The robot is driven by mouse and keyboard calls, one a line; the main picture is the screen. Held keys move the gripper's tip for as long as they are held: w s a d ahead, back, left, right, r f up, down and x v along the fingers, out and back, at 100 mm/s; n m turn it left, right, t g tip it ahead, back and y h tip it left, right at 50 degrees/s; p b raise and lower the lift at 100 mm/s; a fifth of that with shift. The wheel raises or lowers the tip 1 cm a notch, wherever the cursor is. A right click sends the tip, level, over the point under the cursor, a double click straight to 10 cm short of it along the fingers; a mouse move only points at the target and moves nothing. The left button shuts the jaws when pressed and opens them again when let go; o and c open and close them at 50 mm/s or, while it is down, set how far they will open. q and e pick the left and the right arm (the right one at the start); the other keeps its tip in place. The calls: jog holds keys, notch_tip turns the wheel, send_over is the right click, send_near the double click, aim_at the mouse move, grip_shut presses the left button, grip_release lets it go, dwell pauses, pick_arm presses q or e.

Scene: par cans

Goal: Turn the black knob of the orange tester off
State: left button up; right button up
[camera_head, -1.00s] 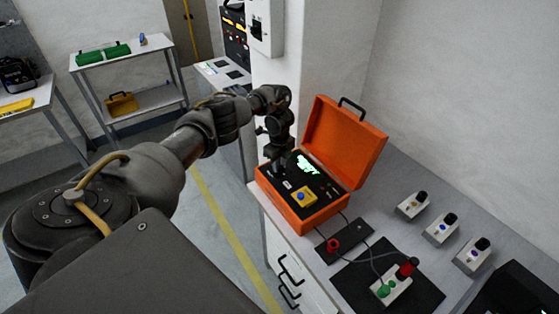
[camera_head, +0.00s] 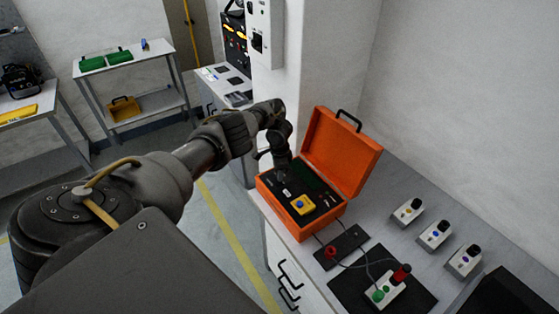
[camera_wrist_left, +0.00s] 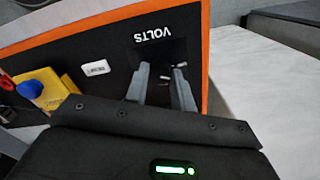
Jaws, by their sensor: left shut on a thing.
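The orange tester (camera_head: 341,152) stands open on the bench, its lid raised, and its orange rim crosses the left wrist view (camera_wrist_left: 100,21). Its screen (camera_head: 314,181) is dark. A yellow block with a blue button (camera_head: 300,205) sits on its black panel, also seen in the left wrist view (camera_wrist_left: 46,90). My left gripper (camera_head: 282,175) reaches down onto the panel's back left. In the left wrist view its fingers (camera_wrist_left: 162,74) are closed around the black knob below the "VOLTS" label; the knob is mostly hidden between them. My right gripper is out of view.
A dark pad with a red plug (camera_head: 331,252) lies in front of the tester, with leads to a white block (camera_head: 385,291) on a black mat. Several small white boxes (camera_head: 434,235) stand to the right. A wall stands behind.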

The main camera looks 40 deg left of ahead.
pick_arm(q)
jog(key=n+p, duration=0.1)
jog(key=n, duration=0.3)
jog(key=shift+n+p, duration=0.35)
jog(key=shift+n, duration=0.05)
dwell(0.4)
jog(key=o, duration=1)
jog(key=shift+r+p, duration=0.4)
jog(key=shift+r, duration=0.1)
notch_tip(320, 180, up, 10)
jog(key=p, duration=0.2)
jog(key=shift+f, duration=0.15)
